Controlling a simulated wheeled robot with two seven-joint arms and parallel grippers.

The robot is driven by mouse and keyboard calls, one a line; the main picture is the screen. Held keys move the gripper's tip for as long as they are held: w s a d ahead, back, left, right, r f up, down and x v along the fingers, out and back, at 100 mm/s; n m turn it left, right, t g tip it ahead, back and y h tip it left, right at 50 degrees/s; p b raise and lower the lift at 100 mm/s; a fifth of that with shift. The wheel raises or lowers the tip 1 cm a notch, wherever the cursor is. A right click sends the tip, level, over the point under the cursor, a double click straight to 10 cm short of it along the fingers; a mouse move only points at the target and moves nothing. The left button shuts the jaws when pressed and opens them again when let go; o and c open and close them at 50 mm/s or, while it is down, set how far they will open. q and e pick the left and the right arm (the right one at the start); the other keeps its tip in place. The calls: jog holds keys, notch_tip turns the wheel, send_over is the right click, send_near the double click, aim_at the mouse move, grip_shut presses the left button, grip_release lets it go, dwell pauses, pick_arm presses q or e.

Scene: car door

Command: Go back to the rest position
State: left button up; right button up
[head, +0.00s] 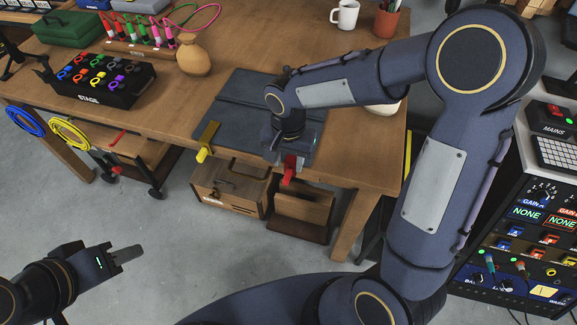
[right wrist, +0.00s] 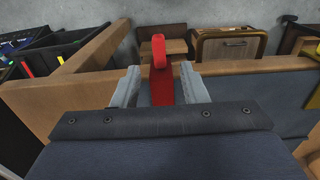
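My right gripper (head: 287,162) is at the table's front edge, over a red hook-like piece (head: 290,170). In the right wrist view my right gripper (right wrist: 160,88) has its two fingers apart. The red piece (right wrist: 158,58) stands between them, with a gap showing on each side. My left gripper (head: 128,253) is at the lower left, over the floor and away from the table. I see it from the side, so its opening cannot be told, and nothing shows in it.
A brown table (head: 135,72) carries a dark mat (head: 235,100), a labelled black box (head: 95,92), a vase (head: 194,56) and a mug (head: 346,15). A yellow hook (head: 206,146) sits at its edge. Wooden boxes (head: 229,187) stand beneath. A rack (head: 525,225) is at right.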

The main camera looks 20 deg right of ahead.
notch_tip(320, 180, up, 3)
jog(key=shift+f, duration=0.1)
jog(key=shift+d+r, duration=0.15)
jog(key=shift+r, duration=0.2)
jog(key=s+d+r+n+t+y+p, duration=0.2)
jog(key=s+d+r+p, duration=0.1)
jog(key=s+r, duration=0.4)
jog(key=s+d+r+n+t+y+p, duration=0.1)
jog(key=s+d+r+n+t+p, duration=0.2)
jog(key=s+r+p, duration=0.2)
jog(key=s+r, duration=0.3)
jog(key=s, duration=0.2)
jog(key=shift+s+d+r+t+y, duration=0.2)
jog(key=shift+s+d+t+y, duration=0.1)
jog(key=shift+s+y, duration=0.1)
